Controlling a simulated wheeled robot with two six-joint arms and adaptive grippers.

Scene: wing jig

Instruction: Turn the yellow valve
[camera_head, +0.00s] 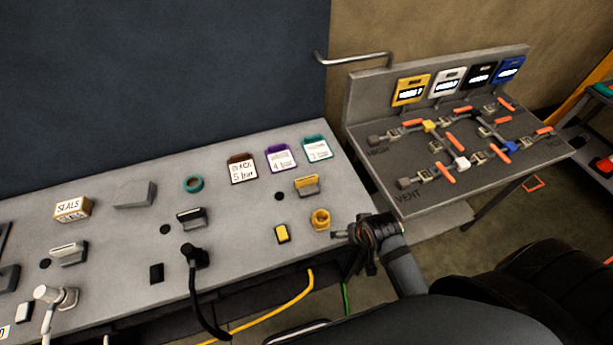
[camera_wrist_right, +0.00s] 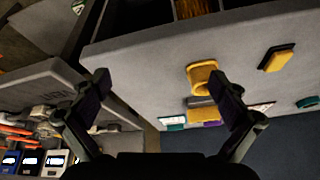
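On the sloped valve panel (camera_head: 480,190) at the right, a small yellow block (camera_head: 430,126) sits in the upper pipe row, among several orange handles such as the one below right of it (camera_head: 455,140). A yellow tag (camera_head: 411,89) stands on the panel's back ledge. A yellow round fitting (camera_head: 320,219) sits at the grey bench's right end. My right gripper (camera_head: 346,234) is beside this fitting, left of and below the panel. In the right wrist view the right gripper (camera_wrist_right: 165,90) is open, with the yellow fitting (camera_wrist_right: 202,75) near one finger; contact is unclear. My left gripper is out of view.
The grey bench (camera_head: 110,225) carries colored tags, black and yellow blocks, a seals box (camera_head: 73,208) and a black plug with cable (camera_head: 195,256). A bent metal rail (camera_head: 355,60) is behind the panel's left edge. A floor gap separates bench and panel.

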